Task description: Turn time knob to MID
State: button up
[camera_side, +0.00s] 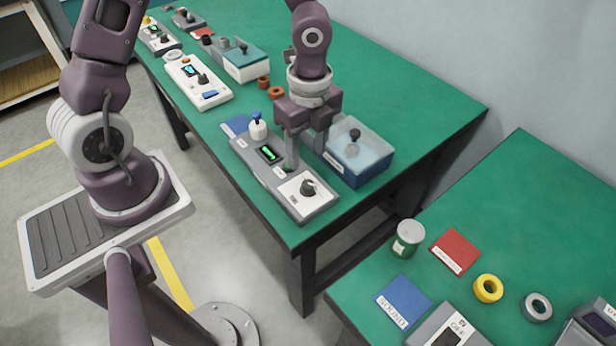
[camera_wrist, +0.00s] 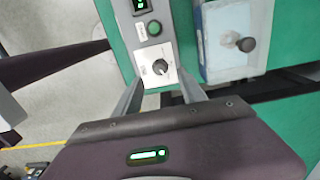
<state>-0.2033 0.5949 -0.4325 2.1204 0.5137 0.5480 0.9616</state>
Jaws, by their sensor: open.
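The knob (camera_side: 308,187) is dark, on a white plate at the near end of a long grey control unit (camera_side: 262,170). In the wrist view the knob (camera_wrist: 161,67) shows a pale pointer mark; its labels are too small to read, so its setting cannot be told. My gripper (camera_side: 306,160) is open and empty, pointing down over the unit just behind the knob in the side view. In the wrist view the fingers of my gripper (camera_wrist: 159,78) spread to either side of the knob plate, apart from the knob.
A clear blue-walled box (camera_side: 356,152) with a dark-knobbed lid stands close right of the unit. A white-capped plunger (camera_side: 258,127) rises at the unit's far end. A white control box (camera_side: 197,82) and teal box (camera_side: 246,64) stand farther back. The table's front edge is near the knob.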

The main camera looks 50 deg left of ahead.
aim_at(308, 182)
jog(key=shift+m, duration=0.4)
jog(key=f, duration=0.8)
jog(key=shift+s+d+f, duration=0.1)
jog(key=shift+d+f, duration=0.1)
jog(key=shift+d, duration=0.1)
grip_shut()
